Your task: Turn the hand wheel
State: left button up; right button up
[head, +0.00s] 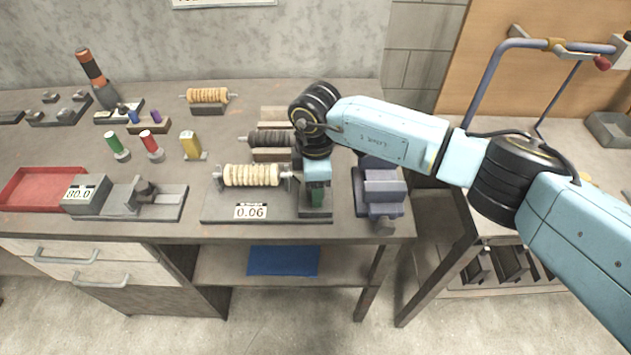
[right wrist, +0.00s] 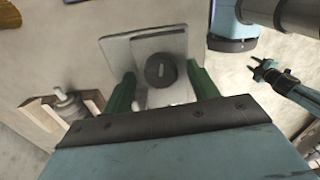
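In the head view the roll fixture (head: 216,210) stands on the bench with a pale ribbed roll (head: 252,175) and a display reading 0.06. My right gripper (head: 314,203) points down at the fixture's right end and hides what lies beneath it. In the right wrist view the hand wheel (right wrist: 161,70), a dark round knob with a pale slot, sits on a grey block. The green fingers of my right gripper (right wrist: 165,88) are open on either side of it, with a visible gap on both sides. My left gripper (right wrist: 267,71) appears small at the right, its fingers apart, away from the fixture.
A blue-grey vise (head: 380,190) stands close right of the fixture. A dark roll (head: 268,138) on a wooden stand is just behind. A gauge block reading 80.0 (head: 86,195) and a red tray (head: 42,188) lie at the left. The bench's front edge runs close before the fixture.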

notch_tip(320, 180, up, 13)
jog(key=shift+r+b, duration=0.15)
jog(key=shift+b, duration=0.2)
dwell(0.3)
dwell(0.8)
